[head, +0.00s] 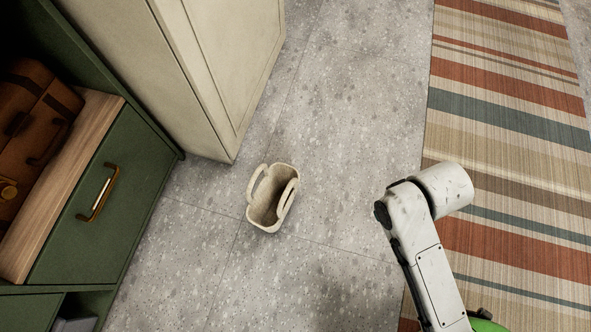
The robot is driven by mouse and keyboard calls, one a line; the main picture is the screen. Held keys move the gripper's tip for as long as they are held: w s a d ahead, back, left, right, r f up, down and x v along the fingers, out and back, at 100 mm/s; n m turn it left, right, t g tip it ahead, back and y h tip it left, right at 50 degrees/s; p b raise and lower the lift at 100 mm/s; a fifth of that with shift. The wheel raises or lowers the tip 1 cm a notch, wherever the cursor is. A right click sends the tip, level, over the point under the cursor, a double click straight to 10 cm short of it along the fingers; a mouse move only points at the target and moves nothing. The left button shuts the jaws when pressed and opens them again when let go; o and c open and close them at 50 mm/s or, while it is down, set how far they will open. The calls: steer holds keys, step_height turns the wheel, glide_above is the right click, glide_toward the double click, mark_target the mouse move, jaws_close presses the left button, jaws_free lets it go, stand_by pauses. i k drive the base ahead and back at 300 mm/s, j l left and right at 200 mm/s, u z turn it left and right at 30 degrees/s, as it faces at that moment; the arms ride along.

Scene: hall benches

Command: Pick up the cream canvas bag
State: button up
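The cream canvas bag (264,213) stands open-topped on the grey speckled floor, near the middle of the head view. Its two looped handles stick up, one at the left rim and one at the right, and its inside looks empty. My white arm shows at the lower right, apart from the bag with bare floor between them. My gripper is not visible in this view.
A green bench unit (118,213) with a drawer and a wooden top (65,190) stands at the left, holding a brown leather bag (30,125). A cream cabinet (185,65) stands behind the canvas bag. A striped rug (510,100) lies at the right. Floor around the bag is clear.

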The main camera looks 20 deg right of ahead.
mark_target(267, 209)
steer(key=i+l+z, duration=0.8)
steer(key=i+z, duration=0.4)
steer(key=i, duration=0.15)
steer(key=i+l+u, duration=0.2)
steer(key=i, duration=0.25)
steer(key=i+u, duration=0.15)
steer(key=i, duration=0.25)
steer(key=i+u, duration=0.2)
steer(key=u, duration=0.25)
steer(key=i+l+u, duration=0.15)
steer(key=u, duration=0.3)
steer(key=i+l+u, duration=0.1)
steer(key=u, duration=0.35)
steer(key=i+l+u, duration=0.1)
steer(key=l+u, duration=0.2)
steer(key=u, duration=0.15)
steer(key=i+l+u, duration=0.1)
steer(key=u, duration=0.3)
steer(key=l+u, duration=0.25)
steer(key=u, duration=0.2)
steer(key=i+l+u, duration=0.1)
steer(key=u, duration=0.3)
steer(key=l+u, duration=0.5)
steer(key=u, duration=0.35)
steer(key=l+u, duration=0.2)
steer(key=u, duration=0.2)
steer(key=k, duration=0.05)
